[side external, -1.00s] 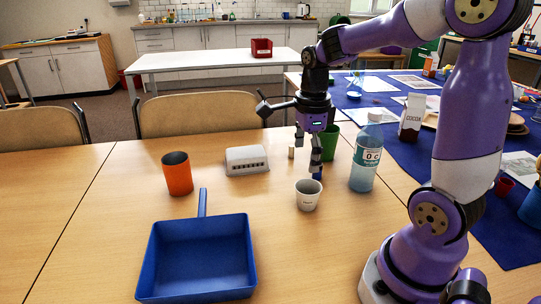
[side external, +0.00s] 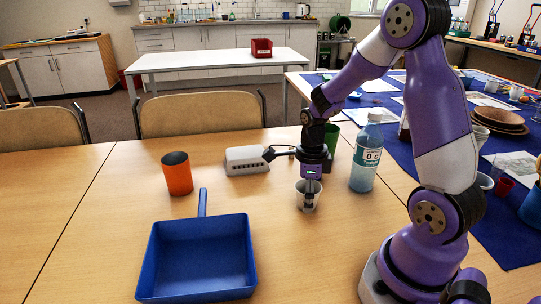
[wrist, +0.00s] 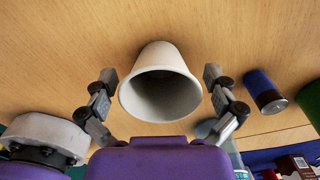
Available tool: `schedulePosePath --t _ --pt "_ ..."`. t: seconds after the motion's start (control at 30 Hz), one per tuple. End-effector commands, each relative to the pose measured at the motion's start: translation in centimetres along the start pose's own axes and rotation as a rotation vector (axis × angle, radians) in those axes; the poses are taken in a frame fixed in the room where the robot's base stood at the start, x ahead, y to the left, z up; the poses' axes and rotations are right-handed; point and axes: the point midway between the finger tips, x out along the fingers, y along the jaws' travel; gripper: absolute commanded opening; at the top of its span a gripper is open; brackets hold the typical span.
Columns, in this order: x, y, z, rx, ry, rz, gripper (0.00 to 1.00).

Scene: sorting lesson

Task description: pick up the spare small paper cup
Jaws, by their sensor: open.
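The small white paper cup (side external: 299,192) stands upright on the wooden table, partly hidden behind my gripper (side external: 309,204). In the wrist view the cup (wrist: 158,58) shows its open mouth toward the camera and looks empty. My gripper (wrist: 160,76) is open there, with one finger on each side of the cup. A gap shows between each finger and the cup wall, so I see no grip on it.
A clear bottle (side external: 366,158) stands close right of the cup, with a green cup (side external: 331,132) behind. A small blue cylinder (wrist: 264,90) is near the right finger. A white box (side external: 246,160), orange cup (side external: 177,174) and blue dustpan (side external: 198,262) stand left.

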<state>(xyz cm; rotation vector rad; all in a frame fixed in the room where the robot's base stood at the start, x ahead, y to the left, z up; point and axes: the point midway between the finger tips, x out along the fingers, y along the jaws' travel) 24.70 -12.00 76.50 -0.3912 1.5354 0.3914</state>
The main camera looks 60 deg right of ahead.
Motion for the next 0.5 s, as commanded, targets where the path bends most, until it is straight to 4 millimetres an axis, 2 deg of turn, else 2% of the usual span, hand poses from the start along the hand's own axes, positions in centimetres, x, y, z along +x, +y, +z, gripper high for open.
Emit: schedulePosePath --t 0.17,0.2,0.37,0.47,0.5 --pt "0.06 0.00 0.00 0.000 0.000 0.000 1.00" --pt "0.05 0.00 0.00 0.000 0.000 0.000 0.90" --pt "0.03 -0.01 0.01 0.000 0.000 0.000 0.70" --pt "0.02 -0.01 0.01 0.000 0.000 0.000 0.55" --pt "0.02 -0.01 0.01 0.000 0.000 0.000 0.54"
